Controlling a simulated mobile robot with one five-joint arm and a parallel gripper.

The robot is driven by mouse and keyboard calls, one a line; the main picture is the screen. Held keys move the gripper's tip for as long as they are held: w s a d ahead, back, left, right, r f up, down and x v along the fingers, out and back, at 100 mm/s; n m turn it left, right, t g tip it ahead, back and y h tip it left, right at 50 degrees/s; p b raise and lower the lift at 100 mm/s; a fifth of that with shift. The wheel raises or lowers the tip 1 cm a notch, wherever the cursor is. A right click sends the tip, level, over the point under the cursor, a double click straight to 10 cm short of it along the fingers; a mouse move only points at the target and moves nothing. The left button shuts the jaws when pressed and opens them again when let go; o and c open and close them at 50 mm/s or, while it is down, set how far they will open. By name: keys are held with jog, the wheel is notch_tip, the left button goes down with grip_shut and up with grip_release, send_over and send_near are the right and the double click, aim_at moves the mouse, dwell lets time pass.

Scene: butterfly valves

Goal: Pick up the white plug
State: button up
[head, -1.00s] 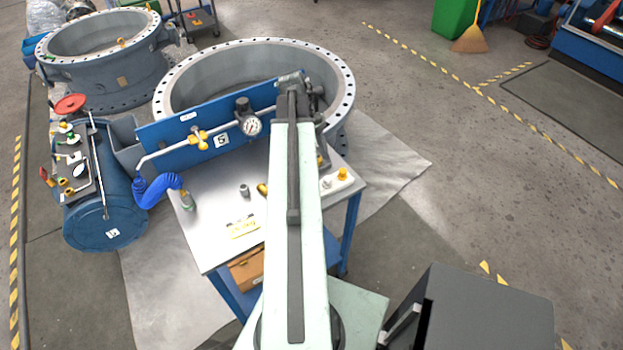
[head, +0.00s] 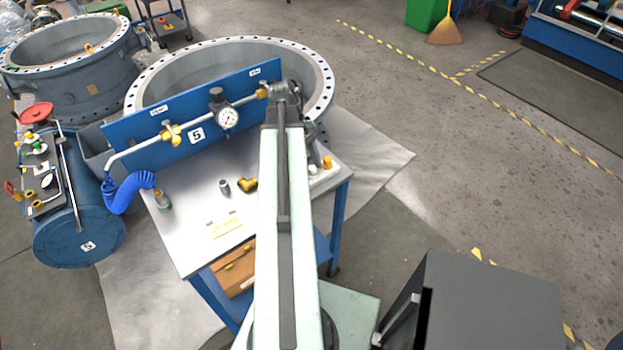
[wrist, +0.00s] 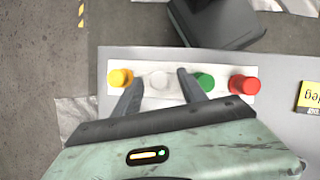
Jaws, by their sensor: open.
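The white plug (wrist: 160,79) stands on a pale strip (wrist: 220,88) in the wrist view, between a yellow plug (wrist: 120,78) and a green plug (wrist: 205,82). A red plug (wrist: 244,84) is at the strip's right end. My gripper (wrist: 158,77) is open, with one finger on each side of the white plug in the picture. I cannot tell its height above the plug or any contact. In the head view, the yellow plug (head: 327,162) shows at the bench's right side, and my arm hides most of the strip.
The steel bench (head: 190,235) carries a grey fitting (head: 224,186) and a brass fitting (head: 247,184). A blue panel (head: 185,125) with a gauge (head: 228,117) and a blue coiled hose (head: 128,188) stands along its back. A dark grey box (head: 490,310) is at lower right.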

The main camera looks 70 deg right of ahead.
aim_at(310, 167)
jog(key=shift+r, duration=0.1)
jog(key=shift+c, duration=0.3)
grip_shut()
jog(key=shift+r, duration=0.1)
notch_tip(310, 167, up, 10)
jog(key=p, duration=1)
